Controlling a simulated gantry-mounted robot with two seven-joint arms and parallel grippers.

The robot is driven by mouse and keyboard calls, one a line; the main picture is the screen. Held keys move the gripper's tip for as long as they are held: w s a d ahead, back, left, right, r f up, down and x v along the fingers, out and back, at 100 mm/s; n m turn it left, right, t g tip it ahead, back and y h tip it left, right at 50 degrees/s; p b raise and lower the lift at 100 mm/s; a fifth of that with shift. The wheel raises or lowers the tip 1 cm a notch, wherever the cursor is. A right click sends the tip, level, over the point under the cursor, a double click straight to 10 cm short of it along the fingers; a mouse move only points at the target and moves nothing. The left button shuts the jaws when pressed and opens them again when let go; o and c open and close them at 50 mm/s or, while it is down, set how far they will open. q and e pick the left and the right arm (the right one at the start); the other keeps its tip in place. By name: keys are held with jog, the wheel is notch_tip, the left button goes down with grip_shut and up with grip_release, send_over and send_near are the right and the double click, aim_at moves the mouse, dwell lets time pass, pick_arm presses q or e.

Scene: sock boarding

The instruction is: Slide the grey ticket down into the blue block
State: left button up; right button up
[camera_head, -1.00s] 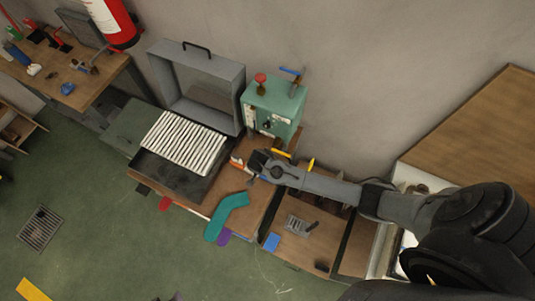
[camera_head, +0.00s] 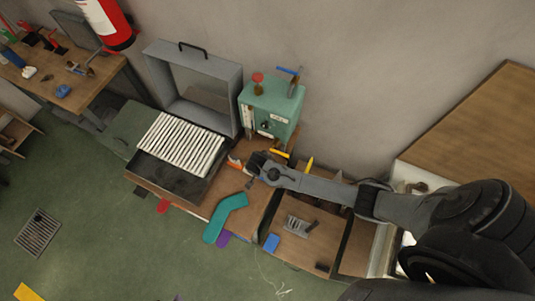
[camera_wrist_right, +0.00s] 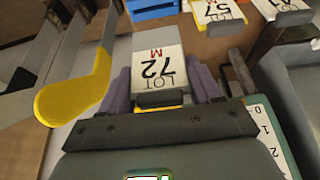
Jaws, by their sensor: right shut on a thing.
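My right gripper (camera_wrist_right: 160,105) is shut on a grey ticket (camera_wrist_right: 146,44) with a white label reading "LOT 72 M", which appears upside down in the right wrist view. A blue block (camera_wrist_right: 152,8) shows at the top edge of that view, beyond the ticket and apart from it; most of it is cut off. In the head view my right gripper (camera_head: 256,167) is over the bench, in front of the green box; the ticket is too small to make out there. My left gripper is not in view.
Other lot tickets (camera_wrist_right: 217,12) lie beyond on the right. A yellow-tipped hooked piece (camera_wrist_right: 75,95) is close on the left. In the head view, a green box (camera_head: 270,105), a ribbed white rack (camera_head: 180,143) and a teal sock-shaped board (camera_head: 226,217) surround the gripper.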

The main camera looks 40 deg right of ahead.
jog(key=shift+f+b, duration=0.95)
jog(key=shift+f, duration=0.8)
jog(key=shift+p, duration=0.5)
dwell(0.4)
dwell(0.7)
jog(key=shift+f, duration=0.55)
